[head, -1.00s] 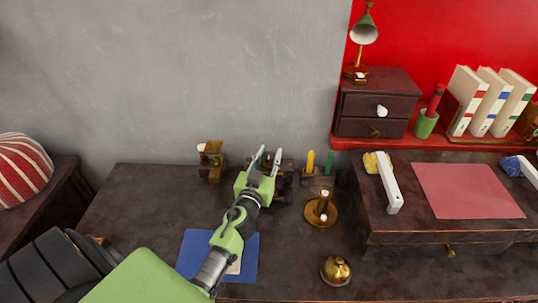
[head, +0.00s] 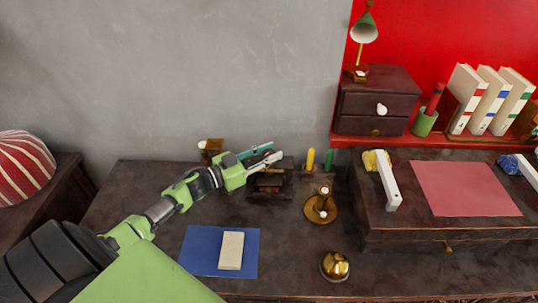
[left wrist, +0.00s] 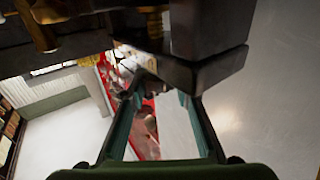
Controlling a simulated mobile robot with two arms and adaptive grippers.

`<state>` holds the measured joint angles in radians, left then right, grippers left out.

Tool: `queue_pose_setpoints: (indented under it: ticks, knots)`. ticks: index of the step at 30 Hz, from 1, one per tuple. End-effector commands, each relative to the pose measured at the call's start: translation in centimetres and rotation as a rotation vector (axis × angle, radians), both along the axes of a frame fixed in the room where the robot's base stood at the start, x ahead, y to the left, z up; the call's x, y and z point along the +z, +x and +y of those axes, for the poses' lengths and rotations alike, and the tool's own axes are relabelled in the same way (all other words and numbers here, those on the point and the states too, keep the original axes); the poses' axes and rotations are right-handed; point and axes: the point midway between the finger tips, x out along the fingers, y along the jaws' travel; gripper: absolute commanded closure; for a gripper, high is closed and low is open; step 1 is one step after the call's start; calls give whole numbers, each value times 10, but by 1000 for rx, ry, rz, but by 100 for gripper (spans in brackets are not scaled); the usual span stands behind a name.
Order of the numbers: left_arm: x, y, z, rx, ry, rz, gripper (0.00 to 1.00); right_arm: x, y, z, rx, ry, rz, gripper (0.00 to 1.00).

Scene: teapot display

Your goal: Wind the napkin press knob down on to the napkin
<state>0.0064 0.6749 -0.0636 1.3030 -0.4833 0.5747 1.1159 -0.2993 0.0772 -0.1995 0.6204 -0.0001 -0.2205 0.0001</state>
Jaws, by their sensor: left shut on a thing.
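The napkin press (head: 270,186) is a dark wooden frame near the back edge of the desk, partly covered by my left gripper (head: 275,151). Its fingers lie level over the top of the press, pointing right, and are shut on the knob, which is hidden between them. In the left wrist view the fingers (left wrist: 158,95) reach up to a dark block of the press (left wrist: 208,40), with brass parts (left wrist: 155,25) beside it. I cannot make out the napkin in the press. My right gripper is not in view.
A blue mat (head: 195,252) with a pale block (head: 231,250) lies in front. A brass candlestick (head: 321,208) and a bell (head: 335,267) stand to the right. A small brown wooden stand (head: 210,149) is behind my left gripper. The desk's left part is clear.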

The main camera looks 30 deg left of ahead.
Motion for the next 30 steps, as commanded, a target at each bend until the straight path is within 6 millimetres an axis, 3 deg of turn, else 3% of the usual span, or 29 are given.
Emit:
queue_pose_setpoints:
  ticks: [20, 21, 23, 30]
  knots:
    - [1, 1, 0, -68, 1, 0, 94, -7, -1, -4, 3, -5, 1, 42]
    - [1, 1, 0, -68, 1, 0, 67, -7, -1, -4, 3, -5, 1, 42]
    - [0, 1, 0, -68, 1, 0, 55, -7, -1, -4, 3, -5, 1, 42]
    - [0, 1, 0, -69, 0, 0, 55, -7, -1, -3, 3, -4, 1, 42]
